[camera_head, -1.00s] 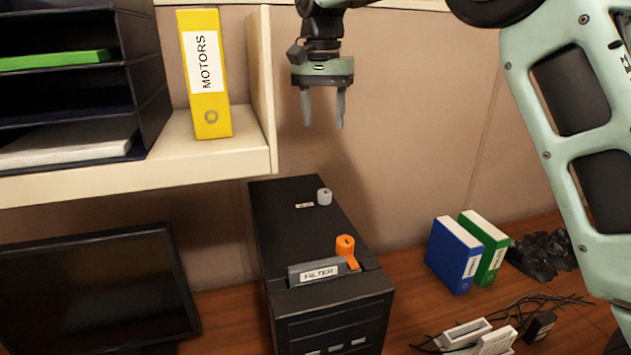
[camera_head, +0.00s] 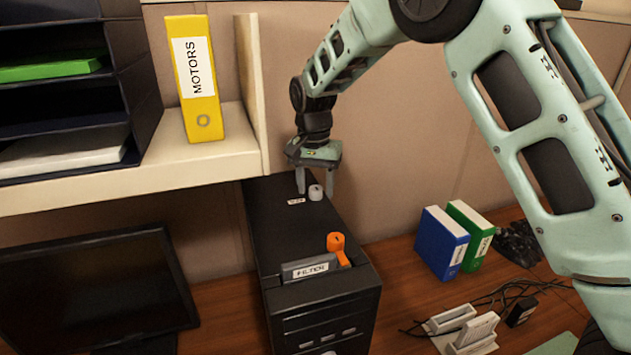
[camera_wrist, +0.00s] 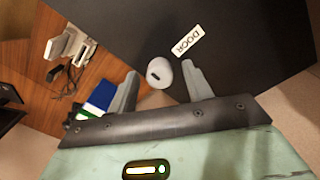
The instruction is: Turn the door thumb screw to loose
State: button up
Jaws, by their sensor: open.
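The door thumb screw is a pale grey knob (camera_head: 316,192) on top of the black tower case (camera_head: 285,225), toward its back. A small white label (camera_head: 296,202) lies beside it; in the wrist view the label (camera_wrist: 188,40) reads DOOR. My gripper (camera_head: 316,194) is open and points down, just above and around the knob's place. In the wrist view the knob (camera_wrist: 158,73), with a dark slot on its top, shows between and just beyond the fingertips (camera_wrist: 160,72). I cannot tell whether the fingers touch it.
An orange knob with a lever (camera_head: 337,245) stands by the FILTER panel (camera_head: 308,271) at the case's front. A shelf (camera_head: 130,172) with a yellow MOTORS binder (camera_head: 196,80) is close on the left. Blue and green binders (camera_head: 442,243) stand to the right.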

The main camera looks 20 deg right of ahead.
jog(key=shift+f, duration=0.15)
jog(key=c, duration=1)
jog(key=shift+o, duration=0.2)
